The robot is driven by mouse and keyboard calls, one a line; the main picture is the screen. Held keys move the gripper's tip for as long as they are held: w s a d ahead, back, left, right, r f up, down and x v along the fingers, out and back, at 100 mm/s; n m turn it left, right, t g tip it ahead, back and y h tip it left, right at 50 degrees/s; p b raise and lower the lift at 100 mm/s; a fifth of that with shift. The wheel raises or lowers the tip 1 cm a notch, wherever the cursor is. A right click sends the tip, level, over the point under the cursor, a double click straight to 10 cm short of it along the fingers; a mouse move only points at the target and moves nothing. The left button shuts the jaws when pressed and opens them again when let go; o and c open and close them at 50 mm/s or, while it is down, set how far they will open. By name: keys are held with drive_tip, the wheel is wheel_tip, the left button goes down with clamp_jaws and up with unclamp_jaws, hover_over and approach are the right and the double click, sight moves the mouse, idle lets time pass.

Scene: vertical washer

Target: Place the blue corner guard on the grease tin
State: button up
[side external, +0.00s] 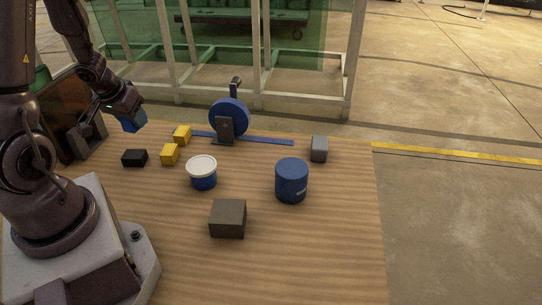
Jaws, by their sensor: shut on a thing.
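My gripper (127,116) is at the upper left, above the far left part of the table. It is shut on a blue piece, the blue corner guard (131,124), which hangs below the hand, clear of the table. Its exact shape is partly hidden by the hand. A blue cylindrical tin (291,180) stands upright at the right centre, and its top is bare. It looks like the grease tin, though its label is too small to read. My gripper is well to the left of it and farther back.
Nearby are yellow blocks (170,154), a black block (135,158), a dark brown block (228,218) and a grey block (319,149). A blue wheel (228,117) stands upright behind. The table's front right is clear.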

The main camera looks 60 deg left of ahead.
drive_tip(key=w+d+r+m+h, duration=0.1)
drive_tip(key=w+d+r+m, duration=0.2)
drive_tip(key=w+d+m, duration=0.35)
drive_tip(key=w+d+r+m+h, duration=0.25)
drive_tip(key=d+m, duration=0.25)
drive_tip(key=d, duration=0.6)
drive_tip(key=w+d+r+m+h, duration=0.25)
drive_tip(key=d+m, duration=0.25)
drive_tip(key=d, duration=0.6)
hover_over(297, 168)
drive_tip(key=s+a, duration=0.1)
drive_tip(key=s, duration=0.1)
drive_tip(key=f, duration=0.9)
drive_tip(key=shift+w, duration=0.2)
drive_tip(key=shift+w+f, duration=0.2)
drive_tip(key=shift+f, duration=0.05)
drive_tip(key=shift+w+f, duration=0.15)
drive_tip(key=shift+f, duration=1.45)
